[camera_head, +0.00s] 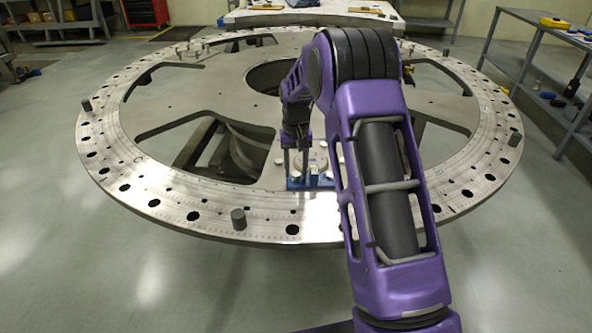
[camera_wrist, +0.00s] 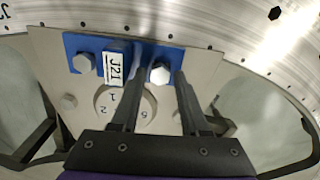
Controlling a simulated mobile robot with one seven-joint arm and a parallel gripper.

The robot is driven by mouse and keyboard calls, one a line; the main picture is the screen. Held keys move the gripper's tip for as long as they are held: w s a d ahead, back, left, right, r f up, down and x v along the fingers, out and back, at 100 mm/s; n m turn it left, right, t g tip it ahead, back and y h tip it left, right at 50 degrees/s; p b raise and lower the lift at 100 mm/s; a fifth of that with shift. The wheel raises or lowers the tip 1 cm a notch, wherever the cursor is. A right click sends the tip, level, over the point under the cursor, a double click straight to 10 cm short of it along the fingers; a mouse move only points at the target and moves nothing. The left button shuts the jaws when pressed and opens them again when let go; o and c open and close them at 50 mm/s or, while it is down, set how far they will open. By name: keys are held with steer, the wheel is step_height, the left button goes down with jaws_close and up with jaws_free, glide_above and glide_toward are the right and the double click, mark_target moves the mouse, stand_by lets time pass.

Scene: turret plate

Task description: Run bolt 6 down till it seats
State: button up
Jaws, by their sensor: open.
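In the wrist view a blue bracket (camera_wrist: 203,56) lies on a beige plate (camera_wrist: 50,72) and carries a white "J21" tag (camera_wrist: 112,68). A bright hex-head bolt (camera_wrist: 160,72) sits at its right part, between the fingers of my gripper (camera_wrist: 158,76). My gripper is open, one finger on each side of the head; contact cannot be told. A round disc (camera_wrist: 126,108) shows the numbers 1, 2 and 6, partly hidden by my left finger. No number shows on the bolt itself. In the head view the blue bracket (camera_head: 294,185) shows below my gripper (camera_head: 294,172).
The large ring plate (camera_head: 165,205) has many holes and upright dark pegs (camera_head: 238,218). Wide openings lie inside the ring. A shelf rack (camera_head: 540,75) stands at right.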

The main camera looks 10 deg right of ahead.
steer(key=n, duration=0.3)
steer(key=shift+r+p, duration=0.1)
steer(key=shift+p, duration=0.2)
steer(key=n+p, duration=0.1)
steer(key=n, duration=0.6)
steer(key=shift+p, duration=0.3)
steer(key=n, duration=0.8)
steer(key=shift+n, duration=0.3)
steer(key=n, duration=0.4)
